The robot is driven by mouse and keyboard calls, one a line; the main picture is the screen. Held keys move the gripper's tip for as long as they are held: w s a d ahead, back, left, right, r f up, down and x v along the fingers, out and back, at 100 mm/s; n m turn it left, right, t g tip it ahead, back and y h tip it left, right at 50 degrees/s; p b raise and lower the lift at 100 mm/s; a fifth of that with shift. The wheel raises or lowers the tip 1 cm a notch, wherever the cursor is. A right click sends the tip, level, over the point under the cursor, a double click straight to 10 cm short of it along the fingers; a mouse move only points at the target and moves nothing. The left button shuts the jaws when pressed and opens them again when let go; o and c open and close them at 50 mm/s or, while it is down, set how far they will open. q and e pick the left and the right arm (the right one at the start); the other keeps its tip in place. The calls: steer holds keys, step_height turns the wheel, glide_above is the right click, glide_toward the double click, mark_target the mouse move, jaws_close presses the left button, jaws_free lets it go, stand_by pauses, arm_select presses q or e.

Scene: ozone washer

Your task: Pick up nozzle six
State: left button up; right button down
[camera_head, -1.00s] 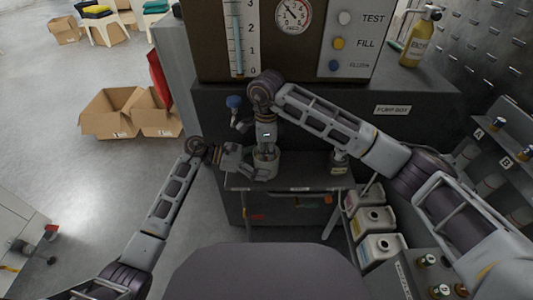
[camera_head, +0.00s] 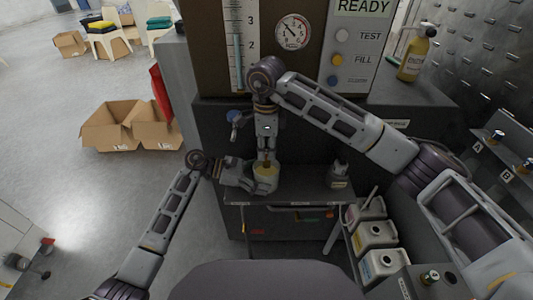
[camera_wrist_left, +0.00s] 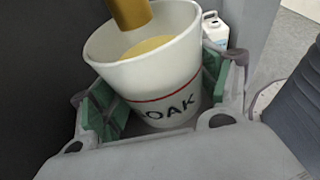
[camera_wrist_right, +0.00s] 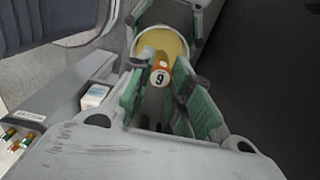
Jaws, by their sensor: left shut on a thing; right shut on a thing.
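Nozzle six (camera_wrist_right: 160,76) has an orange top with a "6" mark in the right wrist view. My right gripper (camera_wrist_right: 157,100) is shut on it, pointing down over the cup. A brass-coloured cylinder, its lower part, shows at the cup's mouth in the left wrist view (camera_wrist_left: 130,12). The white cup (camera_wrist_left: 160,85), marked "OAK" in the visible part, holds yellow liquid. My left gripper (camera_wrist_left: 165,105) is shut around the cup's sides.
A small bottle (camera_head: 338,175) stands on the right of the grey table (camera_head: 300,190). White jugs (camera_head: 377,234) stand at the lower right. The machine (camera_head: 290,75) rises behind, with a "READY" display. A soap bottle (camera_head: 415,55) stands on the right-hand ledge.

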stand_by(0.4)
stand_by(0.5)
arm_select(q)
steer(key=o, duration=0.8)
steer(key=shift+a, duration=0.1)
steer(key=shift+v, duration=5.95)
